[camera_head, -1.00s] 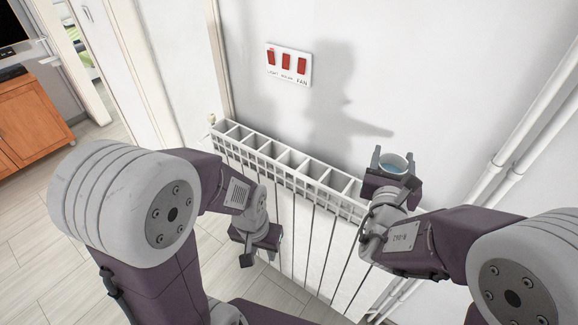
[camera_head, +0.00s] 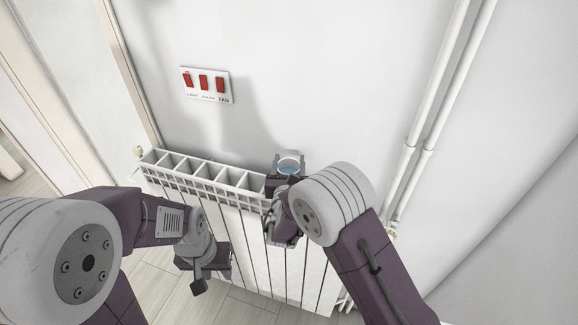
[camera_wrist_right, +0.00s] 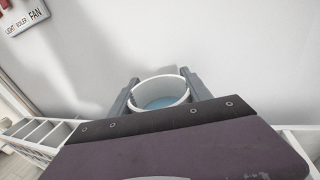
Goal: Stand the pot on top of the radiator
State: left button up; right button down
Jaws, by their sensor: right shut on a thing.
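The white pot (camera_head: 290,164), with a blue inside, is held between the fingers of my right gripper (camera_head: 289,163) at the right part of the radiator's top. In the right wrist view the pot (camera_wrist_right: 160,91) sits upright between the two grey fingers of my right gripper (camera_wrist_right: 162,93), which is shut on it. The white ribbed radiator (camera_head: 208,176) stands against the wall. My gripper hides the pot's underside, so I cannot tell whether it touches the radiator. My left gripper (camera_head: 214,275) hangs low in front of the radiator; its jaws are not clear.
A switch plate with red switches (camera_head: 206,84) is on the wall above the radiator. White vertical pipes (camera_head: 432,110) run to the right of it. The radiator's top (camera_head: 182,163) is bare to the left of the pot. A door frame is at the left.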

jog(key=shift+f, duration=0.7)
jog(key=shift+w+a+f, duration=0.1)
jog(key=shift+w+f, duration=0.05)
jog(key=shift+f, duration=0.1)
jog(key=shift+f, duration=0.2)
jog(key=shift+c, duration=2.4)
grip_release()
jog(key=shift+r, duration=0.1)
